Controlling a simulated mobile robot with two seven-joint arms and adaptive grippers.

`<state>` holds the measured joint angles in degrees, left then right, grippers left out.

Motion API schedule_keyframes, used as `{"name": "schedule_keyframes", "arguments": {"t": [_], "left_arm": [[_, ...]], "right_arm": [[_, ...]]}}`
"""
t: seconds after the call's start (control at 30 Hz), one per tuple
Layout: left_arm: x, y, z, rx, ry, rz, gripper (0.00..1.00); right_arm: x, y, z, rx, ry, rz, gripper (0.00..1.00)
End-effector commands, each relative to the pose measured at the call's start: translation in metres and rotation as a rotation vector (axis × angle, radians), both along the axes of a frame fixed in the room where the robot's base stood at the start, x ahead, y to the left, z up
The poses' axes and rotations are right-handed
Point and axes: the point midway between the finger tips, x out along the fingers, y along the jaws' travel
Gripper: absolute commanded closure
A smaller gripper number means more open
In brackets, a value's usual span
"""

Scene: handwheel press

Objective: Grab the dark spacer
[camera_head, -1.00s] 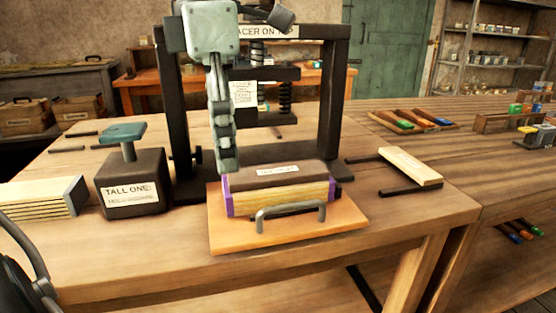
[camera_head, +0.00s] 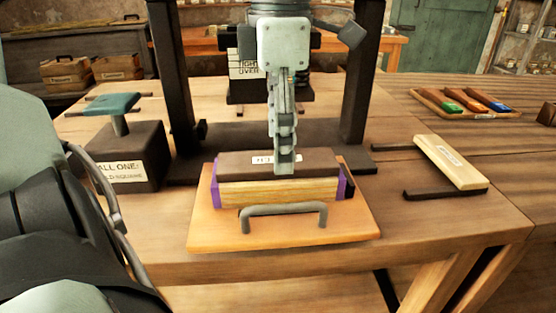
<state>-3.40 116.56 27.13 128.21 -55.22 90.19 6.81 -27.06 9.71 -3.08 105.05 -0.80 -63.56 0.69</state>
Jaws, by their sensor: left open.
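The dark spacer (camera_head: 236,164), a flat dark brown slab with a white label, lies on top of a pale page block with purple ends (camera_head: 270,193). Both rest on an orange-brown board with a grey handle (camera_head: 210,232) at the front of the table. My left gripper (camera_head: 284,166) points down at the middle of the spacer, its fingers seen edge-on and covering part of the label. The gripper is open. Its fingertips are at or just over the spacer; I cannot tell if they touch it. My right gripper is out of view.
The dark press frame (camera_head: 357,85) stands just behind the board. A dark weight with a teal handle (camera_head: 130,160) is at the left. A pale wooden board (camera_head: 447,160) lies on dark strips at the right. My own arm fills the lower left.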

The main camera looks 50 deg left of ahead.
Motion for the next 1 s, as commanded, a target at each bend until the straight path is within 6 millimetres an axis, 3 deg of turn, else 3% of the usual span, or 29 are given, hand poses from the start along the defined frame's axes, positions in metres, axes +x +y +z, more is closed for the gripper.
{"name": "schedule_keyframes", "arguments": {"t": [0.13, 0.4, 0.83, 1.0], "left_arm": [[0.000, 0.001, -0.016, 0.000, 0.000, 0.003, 0.28], [0.000, 0.001, -0.019, 0.000, -0.002, 0.003, 0.28], [0.000, 0.001, -0.019, 0.000, -0.002, 0.003, 0.81], [0.000, 0.001, -0.018, 0.000, -0.002, 0.003, 0.84]], "right_arm": [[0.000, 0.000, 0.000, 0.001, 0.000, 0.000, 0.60], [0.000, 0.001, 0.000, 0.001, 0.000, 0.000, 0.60], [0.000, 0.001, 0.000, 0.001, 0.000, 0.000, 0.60], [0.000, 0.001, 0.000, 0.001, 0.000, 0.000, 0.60]]}}
